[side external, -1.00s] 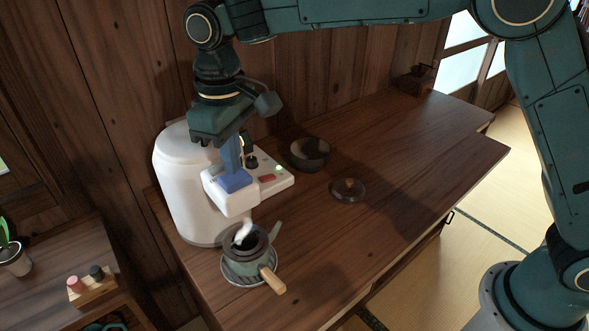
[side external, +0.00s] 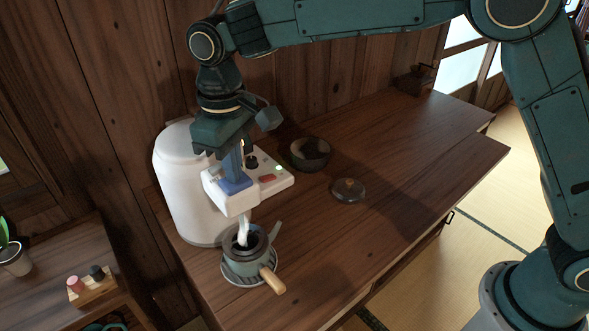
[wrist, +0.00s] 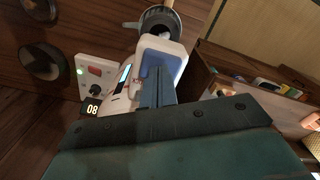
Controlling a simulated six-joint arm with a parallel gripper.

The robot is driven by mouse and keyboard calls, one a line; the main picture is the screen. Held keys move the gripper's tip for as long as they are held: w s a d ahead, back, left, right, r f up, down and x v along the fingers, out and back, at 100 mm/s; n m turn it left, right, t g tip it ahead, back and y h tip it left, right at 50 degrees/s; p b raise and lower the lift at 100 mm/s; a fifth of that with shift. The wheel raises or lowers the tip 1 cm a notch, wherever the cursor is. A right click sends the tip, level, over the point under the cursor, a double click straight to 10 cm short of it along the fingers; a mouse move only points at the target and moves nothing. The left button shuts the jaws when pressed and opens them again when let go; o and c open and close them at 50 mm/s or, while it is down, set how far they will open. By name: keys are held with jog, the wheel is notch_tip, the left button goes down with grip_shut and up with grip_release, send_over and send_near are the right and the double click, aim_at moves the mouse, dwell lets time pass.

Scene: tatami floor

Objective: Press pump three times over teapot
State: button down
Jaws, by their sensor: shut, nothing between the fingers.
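The white hot-water pump pot (side external: 185,185) stands at the left end of the wooden counter. Its blue press pad (side external: 236,186) is on top of the spout head and also shows in the wrist view (wrist: 172,57). My gripper (side external: 235,178) is shut and empty, pointing down with its fingertips at the pad, apparently touching it. In the wrist view the closed fingers (wrist: 158,72) reach the pad. The teapot (side external: 247,252), grey-green with a wooden handle, sits open on a saucer (side external: 232,277) under the spout. A whitish stream (side external: 243,231) runs from the spout into it.
A dark bowl (side external: 310,153) and a round lid (side external: 348,190) lie right of the pump. A control panel (side external: 268,178) with a green light is beside the spout. A small wooden box (side external: 415,80) stands at the far end. The counter's right part is clear.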

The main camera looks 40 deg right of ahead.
jog(key=shift+f, duration=0.35)
jog(key=shift+r, duration=1.45)
jog(key=shift+f, duration=1.45)
dwell(0.3)
jog(key=shift+r, duration=1.45)
jog(key=shift+r, duration=0.1)
